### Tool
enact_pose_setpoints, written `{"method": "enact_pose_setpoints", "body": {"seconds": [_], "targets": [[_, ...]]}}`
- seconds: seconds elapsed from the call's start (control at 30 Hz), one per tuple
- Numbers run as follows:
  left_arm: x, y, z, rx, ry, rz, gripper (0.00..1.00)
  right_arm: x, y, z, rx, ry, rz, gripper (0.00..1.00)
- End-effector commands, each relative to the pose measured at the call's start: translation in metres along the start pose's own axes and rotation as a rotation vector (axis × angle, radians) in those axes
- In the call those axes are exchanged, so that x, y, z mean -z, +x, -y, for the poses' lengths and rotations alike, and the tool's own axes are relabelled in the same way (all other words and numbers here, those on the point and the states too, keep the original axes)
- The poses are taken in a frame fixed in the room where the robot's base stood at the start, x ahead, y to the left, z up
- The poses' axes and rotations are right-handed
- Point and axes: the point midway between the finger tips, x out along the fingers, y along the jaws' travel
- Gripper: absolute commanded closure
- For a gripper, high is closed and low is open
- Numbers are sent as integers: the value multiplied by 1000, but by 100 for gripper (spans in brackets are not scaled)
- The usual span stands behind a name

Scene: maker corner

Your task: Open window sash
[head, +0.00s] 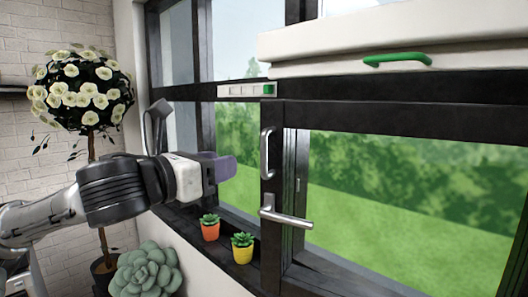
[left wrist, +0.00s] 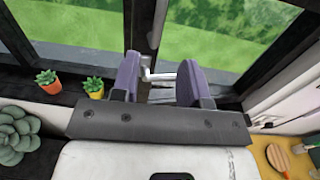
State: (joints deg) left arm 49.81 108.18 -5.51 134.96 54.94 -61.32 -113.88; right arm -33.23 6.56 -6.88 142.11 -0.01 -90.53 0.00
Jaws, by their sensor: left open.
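The window sash (head: 400,200) has a dark frame and looks onto green hedge and lawn. A silver lever handle (head: 286,215) sits low on its dark upright, pointing right, and a vertical silver pull handle (head: 267,153) is above it. My left gripper (head: 222,168) is to the left of both handles, apart from them and empty. In the left wrist view its purple fingers (left wrist: 158,78) are spread, with a silver handle (left wrist: 158,76) seen beyond the gap between them. My right gripper is not in view.
Small plants in an orange pot (head: 210,232) and a yellow pot (head: 243,251) stand on the sill below my left gripper. A large succulent (head: 146,272) and a flowering tree (head: 85,88) are at left. A white body with a green handle (head: 397,60) juts in at upper right.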

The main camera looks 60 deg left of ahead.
Motion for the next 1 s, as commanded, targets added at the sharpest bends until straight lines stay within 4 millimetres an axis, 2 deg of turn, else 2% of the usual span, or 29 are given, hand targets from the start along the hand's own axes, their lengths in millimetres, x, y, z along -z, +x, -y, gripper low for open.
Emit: {"method": "enact_pose_setpoints", "body": {"seconds": [0.27, 0.5, 0.7, 1.0], "targets": [[-2, 46, 0, 1, -6, -8, 59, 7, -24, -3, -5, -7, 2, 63], [-6, 80, 0, 1, -7, -5, 59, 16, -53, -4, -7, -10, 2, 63], [-5, 100, 0, 0, -7, -4, 59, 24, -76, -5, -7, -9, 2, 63], [-2, 121, -2, -2, -8, 1, 59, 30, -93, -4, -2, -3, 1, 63]]}}
